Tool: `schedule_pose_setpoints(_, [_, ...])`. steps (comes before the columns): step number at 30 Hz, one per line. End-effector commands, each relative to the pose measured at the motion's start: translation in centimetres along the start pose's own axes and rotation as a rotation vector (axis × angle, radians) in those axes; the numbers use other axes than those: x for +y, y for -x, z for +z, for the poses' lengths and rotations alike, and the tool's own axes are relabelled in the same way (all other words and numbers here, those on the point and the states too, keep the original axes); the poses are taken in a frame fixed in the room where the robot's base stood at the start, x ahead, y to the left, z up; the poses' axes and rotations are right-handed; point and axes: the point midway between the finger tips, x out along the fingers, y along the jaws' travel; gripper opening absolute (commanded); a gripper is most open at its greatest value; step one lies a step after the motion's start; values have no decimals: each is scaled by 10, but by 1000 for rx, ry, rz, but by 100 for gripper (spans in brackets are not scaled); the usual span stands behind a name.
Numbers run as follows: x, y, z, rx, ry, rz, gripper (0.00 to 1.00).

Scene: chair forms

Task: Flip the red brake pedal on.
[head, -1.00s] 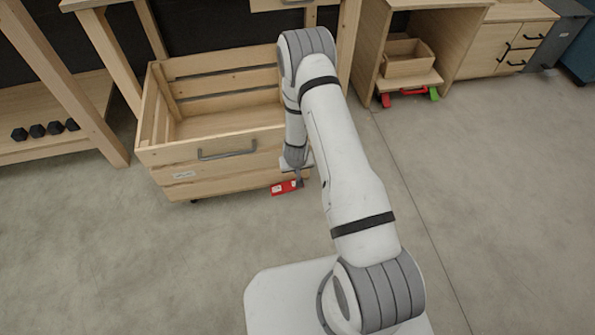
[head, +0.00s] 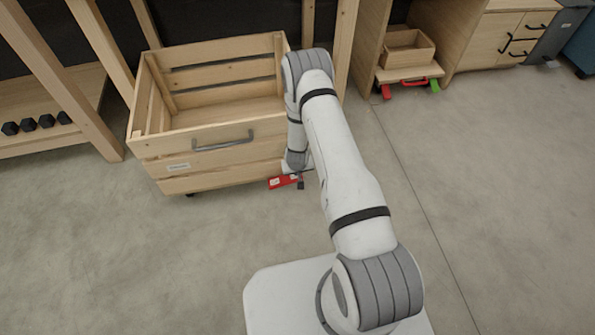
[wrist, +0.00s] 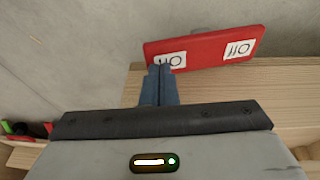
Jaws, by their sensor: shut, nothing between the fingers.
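The red brake pedal (head: 277,182) sticks out low at the front right corner of the wooden crate (head: 165,148). In the wrist view the pedal (wrist: 205,45) is a red bar with two white labels, slanting up to the right. My gripper (head: 300,184) is beside the pedal's right part in the head view, partly hidden by my arm. In the wrist view my gripper (wrist: 162,70) is shut and empty, its tips overlapping the pedal's lower edge at the left label. I cannot tell whether they touch.
The crate stands on casters, with a grey handle (head: 223,141) on its front. At the back right a small wooden box (head: 407,52) sits on a cart with a red pedal (head: 408,84) and green part (head: 435,86). The concrete floor in front is clear.

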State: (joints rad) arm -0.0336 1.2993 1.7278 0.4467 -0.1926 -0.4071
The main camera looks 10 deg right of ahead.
Motion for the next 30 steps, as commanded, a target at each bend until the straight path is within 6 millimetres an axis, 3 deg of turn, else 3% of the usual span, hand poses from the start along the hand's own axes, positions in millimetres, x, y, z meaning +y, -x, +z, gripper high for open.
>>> schedule_pose_setpoints(9, [21,-30,9,-2,-1,2,0])
schedule_pose_setpoints(20, [23,-30,8,0,-1,2,0])
schedule_pose_setpoints(25, [27,-16,4,0,-2,2,0])
schedule_pose_setpoints(30, [35,18,-7,3,0,1,0])
